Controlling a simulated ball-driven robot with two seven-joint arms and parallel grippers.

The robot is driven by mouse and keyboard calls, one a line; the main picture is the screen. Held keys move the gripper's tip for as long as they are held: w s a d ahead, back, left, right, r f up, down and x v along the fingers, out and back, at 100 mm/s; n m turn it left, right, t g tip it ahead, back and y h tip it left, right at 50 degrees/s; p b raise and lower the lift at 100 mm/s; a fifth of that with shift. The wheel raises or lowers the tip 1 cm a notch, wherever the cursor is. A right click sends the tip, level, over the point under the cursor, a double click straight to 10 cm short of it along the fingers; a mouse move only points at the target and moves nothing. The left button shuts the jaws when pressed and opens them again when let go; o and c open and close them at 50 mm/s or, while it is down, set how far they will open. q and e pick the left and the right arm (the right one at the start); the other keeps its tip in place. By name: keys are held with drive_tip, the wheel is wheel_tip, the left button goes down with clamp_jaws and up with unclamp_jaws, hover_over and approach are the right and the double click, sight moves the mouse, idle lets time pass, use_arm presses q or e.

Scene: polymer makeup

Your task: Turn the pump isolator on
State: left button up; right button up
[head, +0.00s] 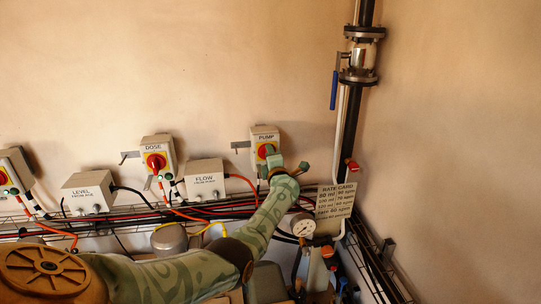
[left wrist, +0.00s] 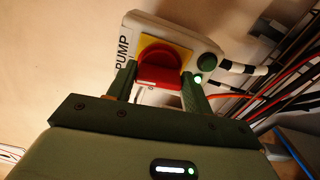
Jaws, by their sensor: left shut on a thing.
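The pump isolator is a pale box labelled PUMP (head: 265,133) on the back wall, with a yellow plate and a red rotary handle (head: 262,152). In the left wrist view the box (left wrist: 207,43) appears tilted, and the red handle (left wrist: 160,72) lies between my fingers. My left gripper (head: 272,161) reaches up to the box from below and is shut on the handle; its fingers also show in the left wrist view (left wrist: 160,88). A small lamp (left wrist: 197,79) beside the handle glows green. The handle's exact angle is hard to tell. My right gripper is not in view.
The DOSE isolator (head: 156,160), the FLOW box (head: 205,180) and the LEVEL box (head: 90,192) line the wall to the left. Cables and a wire tray run below. A rate card (head: 335,201), a gauge (head: 303,226) and a vertical pipe (head: 352,120) stand to the right.

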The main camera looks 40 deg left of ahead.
use_arm(q)
drive_tip(key=shift+m, duration=0.6)
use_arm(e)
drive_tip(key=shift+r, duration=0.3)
use_arm(q)
drive_tip(key=o, duration=1)
drive_tip(key=shift+w, duration=0.1)
drive_tip(key=shift+d+f+p, duration=0.1)
drive_tip(key=shift+d+p, duration=0.05)
drive_tip(key=shift+p, duration=0.15)
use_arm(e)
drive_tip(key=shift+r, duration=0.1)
